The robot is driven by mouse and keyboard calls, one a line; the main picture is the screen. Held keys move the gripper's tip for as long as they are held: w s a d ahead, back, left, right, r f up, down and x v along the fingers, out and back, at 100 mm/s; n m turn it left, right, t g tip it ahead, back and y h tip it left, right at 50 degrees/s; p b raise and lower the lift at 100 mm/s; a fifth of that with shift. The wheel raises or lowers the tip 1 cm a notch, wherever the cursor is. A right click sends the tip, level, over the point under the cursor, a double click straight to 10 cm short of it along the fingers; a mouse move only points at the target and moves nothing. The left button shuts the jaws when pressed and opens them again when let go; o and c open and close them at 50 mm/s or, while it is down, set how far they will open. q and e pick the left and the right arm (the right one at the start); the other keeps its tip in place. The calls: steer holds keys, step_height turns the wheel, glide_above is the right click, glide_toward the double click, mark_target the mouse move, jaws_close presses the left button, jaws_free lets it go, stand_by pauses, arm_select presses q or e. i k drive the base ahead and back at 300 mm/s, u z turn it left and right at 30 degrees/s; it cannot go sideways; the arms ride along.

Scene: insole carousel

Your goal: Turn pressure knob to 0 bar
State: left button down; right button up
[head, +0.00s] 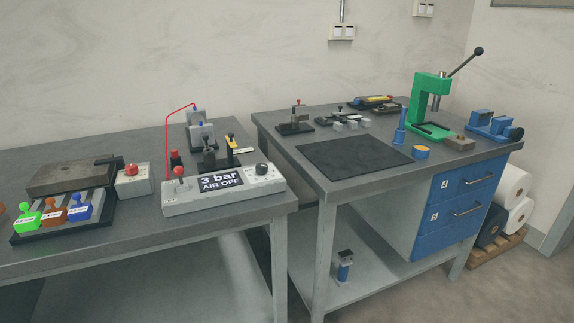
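The pressure knob (262,169) is a small black round knob on a light dial at the right end of a grey control box (190,205). The box sits at the front right corner of the left table. Its dark display (221,181) reads "3 bar AIR OFF". A red-tipped lever (179,173) stands at the left end of the box. The knob's exact pointer direction is too small to read. Neither of my grippers is in view.
Left table (130,236) also holds a red-button box (134,181), coloured tagged pieces on a black rack, and a red line rising behind the control box. A gap separates it from the right table (290,150), which bears a black mat (354,157) and green press (428,100).

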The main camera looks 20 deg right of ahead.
mark_target(261, 167)
steer(key=z, duration=1.65)
steer(key=i, duration=0.95)
steer(key=u, duration=0.7)
